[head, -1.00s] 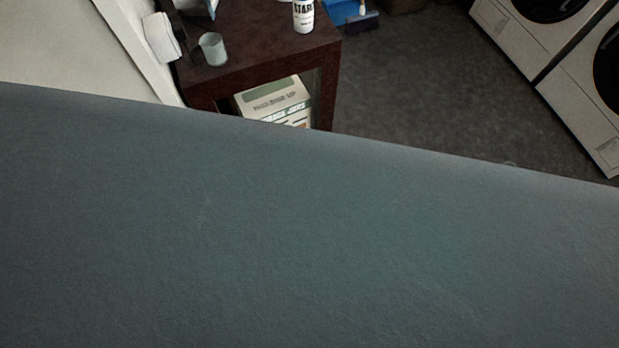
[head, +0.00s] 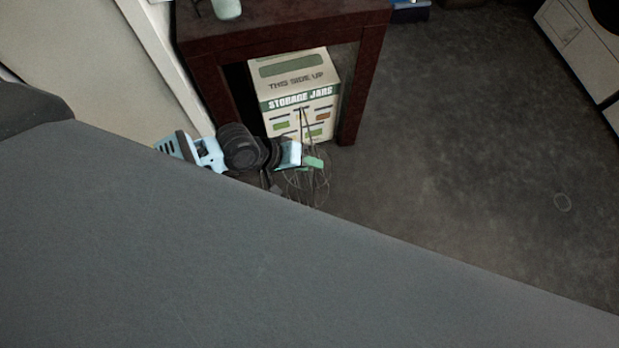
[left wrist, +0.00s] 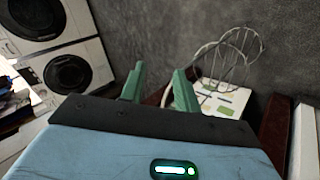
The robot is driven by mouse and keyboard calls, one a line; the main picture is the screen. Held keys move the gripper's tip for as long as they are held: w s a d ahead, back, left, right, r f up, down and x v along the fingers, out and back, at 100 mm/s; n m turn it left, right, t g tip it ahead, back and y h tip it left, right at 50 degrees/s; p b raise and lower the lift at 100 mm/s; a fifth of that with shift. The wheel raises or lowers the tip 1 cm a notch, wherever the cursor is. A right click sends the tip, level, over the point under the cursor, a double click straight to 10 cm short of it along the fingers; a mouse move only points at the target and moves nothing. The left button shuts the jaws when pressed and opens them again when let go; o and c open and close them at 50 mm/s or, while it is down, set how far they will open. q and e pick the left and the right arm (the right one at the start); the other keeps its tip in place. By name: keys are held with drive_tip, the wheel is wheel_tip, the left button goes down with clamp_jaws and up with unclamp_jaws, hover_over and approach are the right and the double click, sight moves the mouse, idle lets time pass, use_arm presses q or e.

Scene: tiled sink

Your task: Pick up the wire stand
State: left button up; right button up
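The wire stand (head: 316,187) is a thin grey wire frame with rounded loops, low in front of the storage jars box in the head view. In the left wrist view the wire stand (left wrist: 243,48) shows to the right of the fingers, in front of the box. My left gripper (head: 310,162), with green fingers, overlaps the stand's wires in the head view. In the left wrist view my left gripper (left wrist: 160,74) is open, with nothing between its fingers. The stand's lower part is partly hidden. My right gripper is not in view.
The storage jars box (head: 300,97) sits under a dark red-brown table (head: 290,32), whose leg stands to the right of the box. A pale cup (head: 226,8) is on the table. White washing machines (head: 580,40) stand at the far right.

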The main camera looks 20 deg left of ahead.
sight(305, 116)
use_arm(q)
drive_tip(key=w+a+r+n+y+b, duration=0.2)
drive_tip(key=w+a+n+b, duration=0.2)
drive_tip(key=w+a+b, duration=0.5)
drive_tip(key=w+r+x, duration=0.1)
drive_tip(key=x, duration=0.8)
drive_tip(key=shift+w+d+g+b, duration=0.2)
drive_tip(key=shift+w+g+b, duration=0.15)
drive_tip(key=shift+g, duration=0.05)
drive_tip(key=shift+r, duration=0.15)
drive_tip(key=shift+c, duration=0.5)
clamp_jaws()
idle(0.3)
